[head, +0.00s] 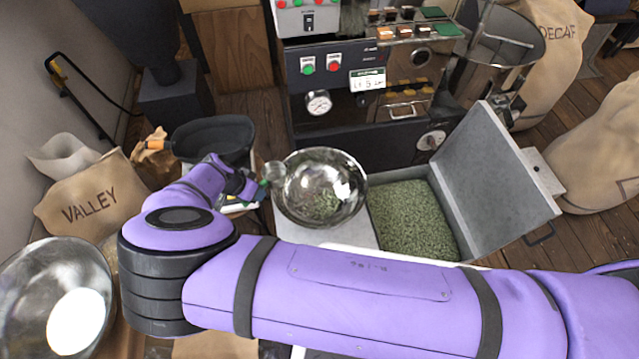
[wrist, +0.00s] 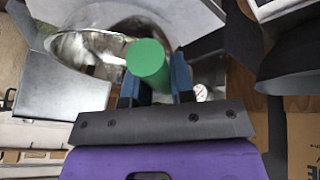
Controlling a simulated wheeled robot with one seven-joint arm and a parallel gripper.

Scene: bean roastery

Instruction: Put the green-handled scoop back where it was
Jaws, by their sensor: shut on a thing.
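My gripper (head: 257,188) is shut on the green-handled scoop (head: 275,172). The scoop's small cup shows at the left rim of a shiny metal bowl (head: 336,160); I cannot tell whether it touches the rim. In the wrist view the green handle (wrist: 147,62) stands between the blue fingers of my gripper (wrist: 156,88), its end towards the camera. The scoop's cup is hidden there behind the handle. The metal bowl also shows in the wrist view (wrist: 75,45). Some green beans lie in the bottom of the bowl.
A grey bin (head: 462,250) with green beans stands right of the bowl, its lid (head: 495,165) open. A black pan (head: 215,135) sits behind my gripper. The roaster (head: 335,95) stands behind. A VALLEY sack (head: 95,200) and another metal bowl (head: 50,270) are at left.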

